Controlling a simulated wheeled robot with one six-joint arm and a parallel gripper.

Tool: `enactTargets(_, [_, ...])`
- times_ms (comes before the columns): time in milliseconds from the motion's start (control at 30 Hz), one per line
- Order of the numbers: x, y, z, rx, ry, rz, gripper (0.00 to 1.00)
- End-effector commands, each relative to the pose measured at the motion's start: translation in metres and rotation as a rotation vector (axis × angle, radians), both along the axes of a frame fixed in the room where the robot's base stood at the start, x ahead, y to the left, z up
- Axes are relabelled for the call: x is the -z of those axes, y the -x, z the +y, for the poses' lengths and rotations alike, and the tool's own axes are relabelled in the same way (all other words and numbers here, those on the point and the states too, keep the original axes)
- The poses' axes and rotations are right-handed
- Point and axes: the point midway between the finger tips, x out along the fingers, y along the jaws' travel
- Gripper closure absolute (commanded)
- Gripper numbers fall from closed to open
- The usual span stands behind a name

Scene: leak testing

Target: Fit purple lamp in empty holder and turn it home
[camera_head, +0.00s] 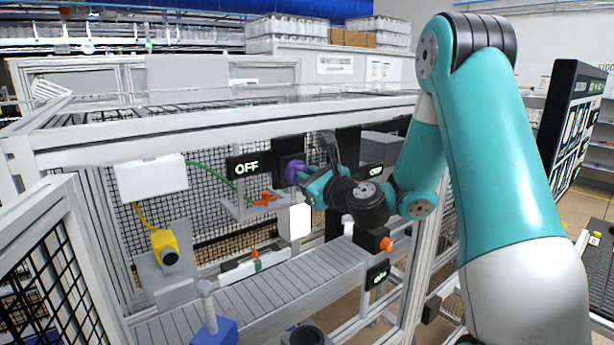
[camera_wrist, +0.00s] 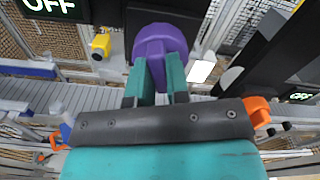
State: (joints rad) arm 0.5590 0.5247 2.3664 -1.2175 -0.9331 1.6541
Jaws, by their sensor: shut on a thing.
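The purple lamp (camera_head: 293,171) is at the tip of my gripper (camera_head: 312,184), in front of a dark box beside the OFF sign (camera_head: 248,166). In the wrist view the purple lamp (camera_wrist: 160,42) fills the top middle, and both teal fingers of my gripper (camera_wrist: 158,85) are shut on it. The lamp's far end meets a dark block (camera_wrist: 165,8) at the top edge. The holder's opening is hidden behind the lamp, so I cannot tell how deep the lamp sits. The OFF sign also shows in the wrist view (camera_wrist: 50,8).
A grey roller conveyor (camera_head: 270,290) runs below. A yellow sensor (camera_head: 165,246) stands at left, and an orange-handled valve (camera_head: 265,198) is just below the OFF sign. A white frame beam (camera_head: 230,122) crosses above. A blue-based post (camera_head: 212,325) stands in front.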

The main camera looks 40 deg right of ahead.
Motion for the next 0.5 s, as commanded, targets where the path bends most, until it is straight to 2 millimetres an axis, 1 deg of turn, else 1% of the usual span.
enactTargets(233, [-0.0009, 0.0000, -0.0003, 0.000, -0.037, 0.002, 1.00])
enactTargets(267, [-0.0002, 0.0000, -0.0002, 0.000, -0.034, 0.001, 0.77])
enactTargets(300, [-0.0001, 0.0000, -0.0002, 0.001, -0.033, 0.001, 0.68])
enactTargets(367, [0.0001, 0.0000, -0.0001, 0.000, -0.032, 0.001, 0.54])
enactTargets(500, [0.0000, 0.0000, -0.0001, 0.000, -0.031, 0.001, 0.54])
